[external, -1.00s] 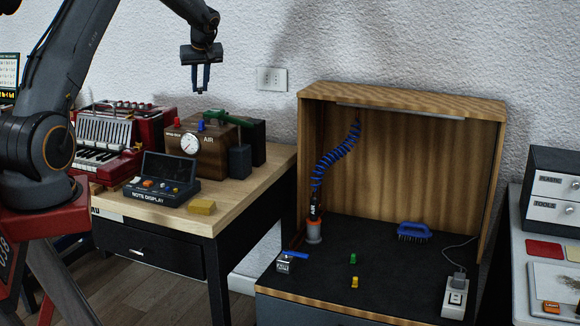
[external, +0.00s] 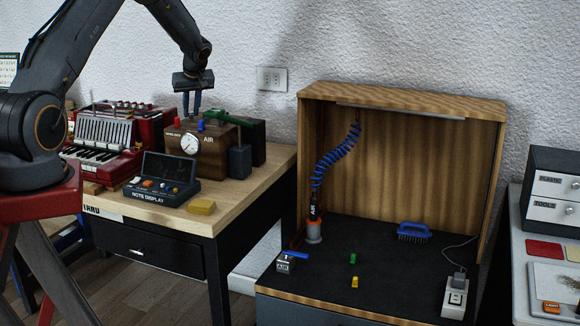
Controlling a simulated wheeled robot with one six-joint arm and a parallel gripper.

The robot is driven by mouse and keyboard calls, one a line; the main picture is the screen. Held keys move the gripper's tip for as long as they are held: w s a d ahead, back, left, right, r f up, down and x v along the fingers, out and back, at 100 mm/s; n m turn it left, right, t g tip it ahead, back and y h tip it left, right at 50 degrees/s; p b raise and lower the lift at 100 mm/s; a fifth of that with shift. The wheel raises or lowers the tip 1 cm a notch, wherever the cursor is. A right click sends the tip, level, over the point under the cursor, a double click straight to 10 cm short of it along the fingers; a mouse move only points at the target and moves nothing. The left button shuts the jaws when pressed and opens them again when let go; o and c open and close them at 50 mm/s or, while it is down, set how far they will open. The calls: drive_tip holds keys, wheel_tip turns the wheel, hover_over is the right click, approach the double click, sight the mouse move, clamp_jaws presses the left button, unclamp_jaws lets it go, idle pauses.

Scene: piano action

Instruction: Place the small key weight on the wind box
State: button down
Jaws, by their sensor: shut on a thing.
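The wind box (external: 211,147) is a brown wooden box with a round gauge and the word AIR on its front, standing at the back of the light wooden table. A red knob (external: 177,122) and a blue knob (external: 200,126) stand on its top. My gripper (external: 191,114) points straight down over the back of the wind box, its fingertips just above or near its top; I cannot tell if anything touches. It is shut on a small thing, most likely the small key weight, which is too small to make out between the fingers.
A green-handled tool (external: 228,118) and a dark block (external: 240,160) are right of the gauge. The note display (external: 160,182), a yellow block (external: 201,207) and a red accordion (external: 100,140) share the table. An open wooden booth (external: 400,100) stands to the right.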

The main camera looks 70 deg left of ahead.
drive_tip(key=shift+f+b, duration=0.3)
drive_tip(key=c, duration=1.6)
unclamp_jaws()
drive_tip(key=shift+r, duration=0.1)
drive_tip(key=shift+r, duration=0.1)
drive_tip(key=shift+d+r, duration=0.1)
drive_tip(key=shift+r, duration=0.2)
drive_tip(key=b+v, duration=0.2)
drive_tip(key=v, duration=0.9)
drive_tip(key=shift+d+r, duration=0.15)
drive_tip(key=shift+r, duration=0.05)
